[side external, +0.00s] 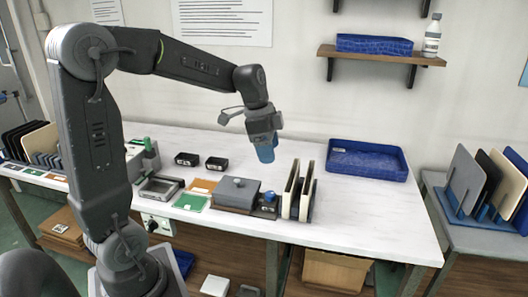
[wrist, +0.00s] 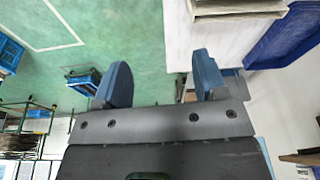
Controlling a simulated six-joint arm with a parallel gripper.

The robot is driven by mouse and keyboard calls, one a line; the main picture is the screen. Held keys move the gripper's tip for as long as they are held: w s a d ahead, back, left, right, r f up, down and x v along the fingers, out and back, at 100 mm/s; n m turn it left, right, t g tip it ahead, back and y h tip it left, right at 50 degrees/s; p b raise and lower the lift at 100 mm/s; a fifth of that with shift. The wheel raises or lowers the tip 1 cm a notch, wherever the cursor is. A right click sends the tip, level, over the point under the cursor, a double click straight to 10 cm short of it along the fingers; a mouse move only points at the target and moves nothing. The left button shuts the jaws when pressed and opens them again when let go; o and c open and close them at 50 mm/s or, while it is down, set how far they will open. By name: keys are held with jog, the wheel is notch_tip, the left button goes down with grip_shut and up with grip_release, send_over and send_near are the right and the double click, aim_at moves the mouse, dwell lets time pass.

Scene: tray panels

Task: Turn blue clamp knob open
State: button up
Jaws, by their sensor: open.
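The blue clamp knob (side external: 269,197) sits at the right end of a small dark fixture with a grey lid (side external: 237,192), on the white table. The knob looks small here, and its turn angle cannot be made out. My gripper (side external: 266,155) hangs above the table, higher than the knob and apart from it. In the wrist view its two blue fingers (wrist: 162,78) stand wide apart with nothing between them. The knob cannot be made out in the wrist view.
Upright panels in a rack (side external: 299,192) stand just right of the knob. A blue tray (side external: 367,160) lies at the back right; it also shows in the wrist view (wrist: 283,38). Green and orange cards (side external: 190,202) lie to the left. The table's right front is clear.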

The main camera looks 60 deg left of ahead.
jog(key=s+d+r+n, duration=0.2)
jog(key=s+d, duration=0.2)
jog(key=shift+d+t+y, duration=0.3)
jog(key=n+t+h, duration=0.1)
send_near(271, 193)
jog(key=x, duration=0.9)
jog(key=shift+f, duration=0.15)
jog(key=c, duration=0.9)
